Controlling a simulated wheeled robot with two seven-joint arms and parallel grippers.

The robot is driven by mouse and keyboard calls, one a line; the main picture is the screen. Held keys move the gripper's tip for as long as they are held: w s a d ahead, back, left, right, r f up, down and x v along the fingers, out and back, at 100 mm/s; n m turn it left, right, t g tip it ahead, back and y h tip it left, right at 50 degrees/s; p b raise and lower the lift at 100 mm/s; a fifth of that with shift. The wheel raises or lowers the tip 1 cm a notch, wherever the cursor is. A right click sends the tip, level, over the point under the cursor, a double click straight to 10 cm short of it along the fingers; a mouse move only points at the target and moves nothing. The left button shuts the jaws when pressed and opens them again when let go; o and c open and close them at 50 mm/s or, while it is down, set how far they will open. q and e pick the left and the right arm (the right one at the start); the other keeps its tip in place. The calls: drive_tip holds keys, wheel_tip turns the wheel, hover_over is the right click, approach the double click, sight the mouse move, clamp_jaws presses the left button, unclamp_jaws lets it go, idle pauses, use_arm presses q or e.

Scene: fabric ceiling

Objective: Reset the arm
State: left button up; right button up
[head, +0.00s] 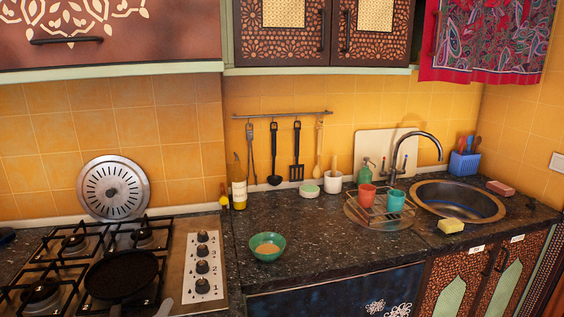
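Neither of my grippers can be made out in the head view, and no arm is clearly seen. Small grey shapes show at the bottom edge below the black pan (122,275). I cannot tell whether they are its handle or something else. The task names no other object.
The pan sits on the gas stove (180,262) at left. A green bowl (267,246) stands on the dark counter (325,240). A dish rack (372,215) with two cups, a yellow sponge (451,225) and the sink (458,203) are at right. The counter around the bowl is clear.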

use_arm(q)
drive_tip(key=s+a+f+n+g+y, duration=0.1)
drive_tip(key=s+f+n+g, duration=0.3)
drive_tip(key=f, duration=0.5)
drive_tip(key=s+a+f+n+g+y, duration=0.15)
drive_tip(key=s+f+g, duration=0.25)
drive_tip(key=s+f, duration=0.45)
drive_tip(key=s+d+f+n+g+h, duration=0.15)
drive_tip(key=s+f+n+g, duration=0.45)
drive_tip(key=s+f, duration=0.75)
wheel_tip(320, 180, down, 21)
drive_tip(key=s+m+g+p, duration=0.2)
drive_tip(key=p, duration=0.2)
drive_tip(key=s+a+f+g+p, duration=0.1)
drive_tip(key=s+a+f+p, duration=0.2)
drive_tip(key=s+f, duration=1.1)
drive_tip(key=s+p, duration=0.1)
drive_tip(key=s, duration=0.3)
drive_tip(key=shift+s+a+f, duration=0.2)
drive_tip(key=shift+f, duration=0.15)
use_arm(e)
drive_tip(key=s+d+r+g, duration=0.1)
drive_tip(key=s+d+r, duration=0.1)
drive_tip(key=s+r, duration=0.3)
wheel_tip(320, 180, up, 2)
